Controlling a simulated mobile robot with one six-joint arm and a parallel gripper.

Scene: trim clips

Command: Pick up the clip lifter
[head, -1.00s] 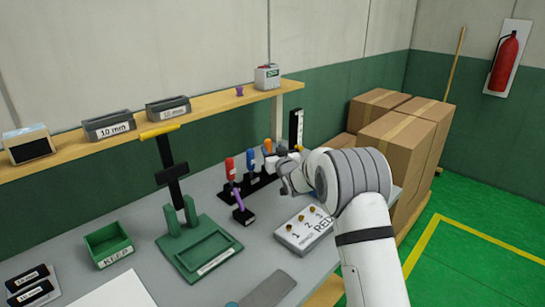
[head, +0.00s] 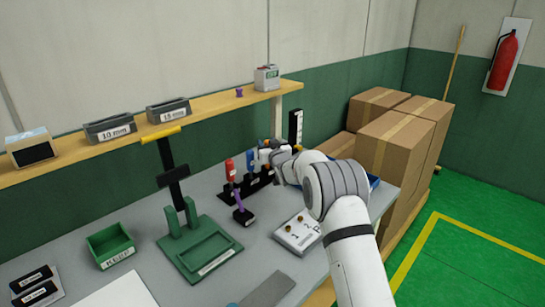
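A black rack (head: 262,184) on the grey bench holds upright tools with coloured handles: a red one (head: 230,170), a blue one (head: 251,161) and an orange one, now mostly hidden. A purple-handled tool (head: 238,201) stands in its own small black base in front. No label shows which of these is the clip lifter. My gripper (head: 266,156) is at the rack's right part, just right of the blue handle and overlapping the orange one. Its fingers are small and partly hidden, so I cannot tell whether they touch or hold anything.
A grey numbered board (head: 290,239) with brass knobs lies below my arm, partly covered. A green press-like fixture (head: 190,262) and green bin (head: 110,243) stand left. A wooden shelf (head: 215,101) runs behind. A blue tray (head: 374,181) shows behind my arm.

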